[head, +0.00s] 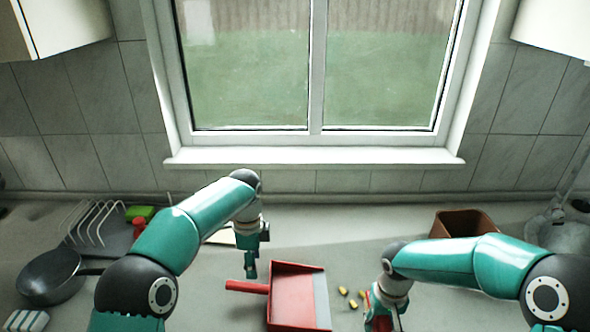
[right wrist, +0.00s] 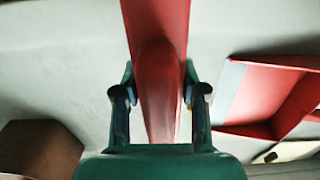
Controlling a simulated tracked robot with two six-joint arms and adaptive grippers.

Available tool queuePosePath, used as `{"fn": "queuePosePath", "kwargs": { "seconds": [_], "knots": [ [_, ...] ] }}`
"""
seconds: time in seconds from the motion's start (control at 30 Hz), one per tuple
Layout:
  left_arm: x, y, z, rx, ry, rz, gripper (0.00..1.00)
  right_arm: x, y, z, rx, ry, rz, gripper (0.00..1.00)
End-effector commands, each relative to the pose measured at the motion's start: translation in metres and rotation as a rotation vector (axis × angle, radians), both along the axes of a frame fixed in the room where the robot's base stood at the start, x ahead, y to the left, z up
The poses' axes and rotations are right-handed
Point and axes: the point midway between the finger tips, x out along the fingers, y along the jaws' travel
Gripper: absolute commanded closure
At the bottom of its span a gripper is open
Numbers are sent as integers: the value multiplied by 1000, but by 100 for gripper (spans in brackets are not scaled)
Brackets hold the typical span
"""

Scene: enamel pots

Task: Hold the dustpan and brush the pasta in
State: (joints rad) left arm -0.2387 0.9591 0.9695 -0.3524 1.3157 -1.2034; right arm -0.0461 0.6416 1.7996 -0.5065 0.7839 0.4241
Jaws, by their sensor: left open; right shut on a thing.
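The red dustpan (head: 297,300) lies on the counter in the middle of the head view, its handle (head: 247,287) pointing left and its pale lip facing right. It also shows at the right of the right wrist view (right wrist: 290,103). My left gripper (head: 250,270) is open just above the handle; I cannot tell if it touches. Yellow pasta pieces (head: 353,304) lie right of the lip, between dustpan and right gripper. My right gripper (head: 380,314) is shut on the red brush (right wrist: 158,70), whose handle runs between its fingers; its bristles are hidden.
A brown box (head: 465,222) stands behind my right arm. A dark pan (head: 48,277), a wire rack (head: 95,222) and a green sponge (head: 140,212) are at the left. A window sill (head: 315,157) is behind. The counter between dustpan and back wall is mostly clear.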

Motion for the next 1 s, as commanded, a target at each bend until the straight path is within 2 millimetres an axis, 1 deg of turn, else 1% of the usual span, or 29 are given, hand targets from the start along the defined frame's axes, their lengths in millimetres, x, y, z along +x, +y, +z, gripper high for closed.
{"fn": "queuePosePath", "kwargs": {
  "seconds": [0.17,0.6,0.8,1.0],
  "knots": [
    [-1,0,-21,1,4,2,46,0,0,0,0,0,0,93],
    [-1,1,-85,0,3,4,46,0,0,0,0,0,1,93],
    [-1,1,-104,-1,1,6,46,0,1,0,0,0,1,93],
    [-1,1,-111,-1,0,6,46,0,1,0,0,0,1,93]
  ]
}}
